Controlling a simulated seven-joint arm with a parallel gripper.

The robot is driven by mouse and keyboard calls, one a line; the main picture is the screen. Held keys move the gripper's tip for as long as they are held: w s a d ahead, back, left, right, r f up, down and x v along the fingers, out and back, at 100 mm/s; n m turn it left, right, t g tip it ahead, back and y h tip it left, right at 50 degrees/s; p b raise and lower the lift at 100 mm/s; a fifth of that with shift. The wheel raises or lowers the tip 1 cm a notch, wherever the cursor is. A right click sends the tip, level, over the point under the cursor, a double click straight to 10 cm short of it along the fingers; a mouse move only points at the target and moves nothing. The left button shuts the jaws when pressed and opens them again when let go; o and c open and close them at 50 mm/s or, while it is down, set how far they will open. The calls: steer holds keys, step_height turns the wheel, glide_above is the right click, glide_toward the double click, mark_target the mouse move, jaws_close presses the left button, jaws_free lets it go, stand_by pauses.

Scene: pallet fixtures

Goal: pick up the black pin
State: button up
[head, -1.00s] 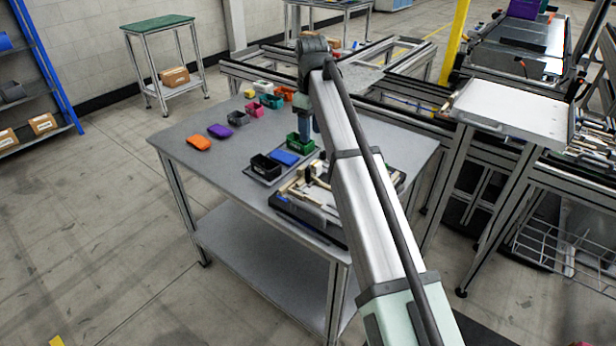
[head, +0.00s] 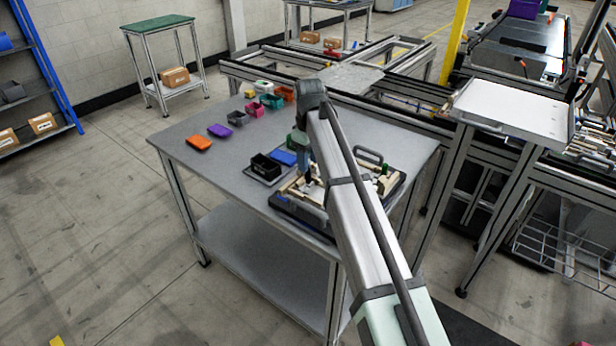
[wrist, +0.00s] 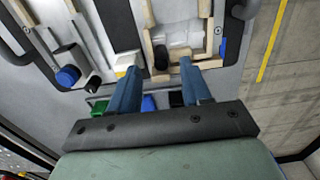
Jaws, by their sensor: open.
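In the wrist view a short black pin (wrist: 161,57) stands inside a pale wooden frame on the pallet fixture. My gripper (wrist: 158,68) is open, its two blue fingers apart, with the pin showing in the gap just beyond the tips. I see no contact. In the head view my gripper (head: 306,170) points down over the pallet fixture (head: 290,208) on the grey table; the arm hides part of the fixture and the pin cannot be made out there.
A second dark cylindrical part and a blue knob (wrist: 67,76) sit at the fixture's left in the wrist view. A black bin (head: 266,167) and a blue bin (head: 283,157) stand beside the fixture. An orange piece (head: 198,143) lies further left. The table's front left is clear.

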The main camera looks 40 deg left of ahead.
mark_target(308, 177)
step_height(308, 177, down, 4)
steer(key=shift+a+r, duration=0.15)
steer(key=shift+r, duration=0.05)
jaws_close()
stand_by(0.4)
